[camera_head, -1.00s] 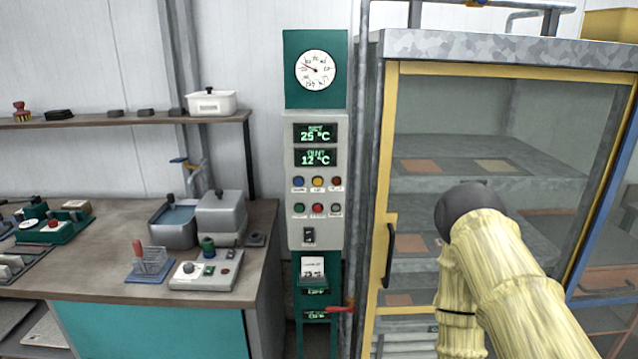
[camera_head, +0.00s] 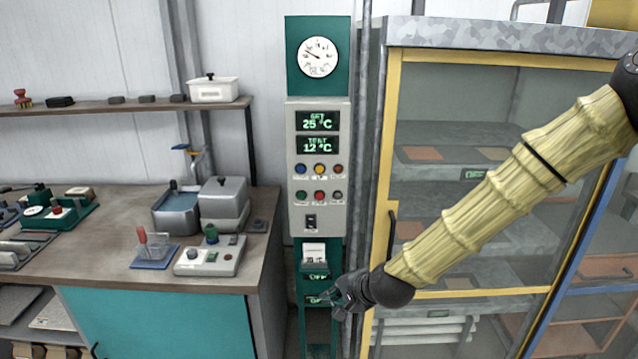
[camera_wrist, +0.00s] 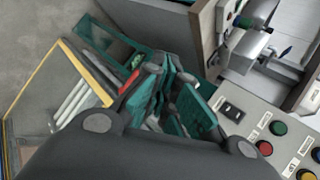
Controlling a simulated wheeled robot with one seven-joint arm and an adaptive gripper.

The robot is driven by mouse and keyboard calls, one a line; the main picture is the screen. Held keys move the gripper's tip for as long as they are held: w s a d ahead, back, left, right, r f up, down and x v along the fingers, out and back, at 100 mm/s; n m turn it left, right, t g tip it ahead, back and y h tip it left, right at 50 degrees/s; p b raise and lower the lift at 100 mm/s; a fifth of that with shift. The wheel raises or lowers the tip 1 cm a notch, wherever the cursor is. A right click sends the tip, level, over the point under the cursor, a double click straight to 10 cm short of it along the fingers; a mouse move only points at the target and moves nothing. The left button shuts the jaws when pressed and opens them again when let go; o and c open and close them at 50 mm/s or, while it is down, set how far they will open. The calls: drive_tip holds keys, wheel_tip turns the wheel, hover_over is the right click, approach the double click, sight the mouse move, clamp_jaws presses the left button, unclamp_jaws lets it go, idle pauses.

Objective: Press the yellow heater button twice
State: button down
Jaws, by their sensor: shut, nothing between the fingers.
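The yellow heater button (camera_head: 319,169) is the middle one in the top row of the grey control panel (camera_head: 295,222), between a blue and a red button. My gripper (camera_head: 332,299) is shut and empty, low in front of the teal stand below the panel. It is well below the yellow button and apart from it. In the wrist view the panel (camera_wrist: 241,131) lies tilted at the right, with a green and a red button showing.
Two displays (camera_head: 318,121) on the panel read 25 °C and 12 °C. A gauge (camera_head: 318,57) sits above. A glass-fronted cabinet (camera_head: 470,55) with a yellow frame stands right, behind my arm. A workbench (camera_head: 115,262) with small devices stands left. The space before the panel is clear.

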sight(317, 173)
drive_tip(key=w+a+r+m+t+y, duration=0.1)
drive_tip(key=w+a+r, duration=0.1)
drive_tip(key=r, duration=1)
drive_tip(key=w+a+r+m+t+y, duration=0.1)
drive_tip(key=w+r, duration=0.4)
drive_tip(key=r, duration=0.7)
drive_tip(key=shift+a+r+m+t+y, duration=0.3)
drive_tip(key=shift+a+m+t, duration=0.1)
drive_tip(key=shift+a+m, duration=0.1)
drive_tip(key=shift+w+p, duration=0.35)
drive_tip(key=shift+w, duration=4.05)
drive_tip(key=shift+w, duration=0.1)
drive_tip(key=shift+w, duration=0.3)
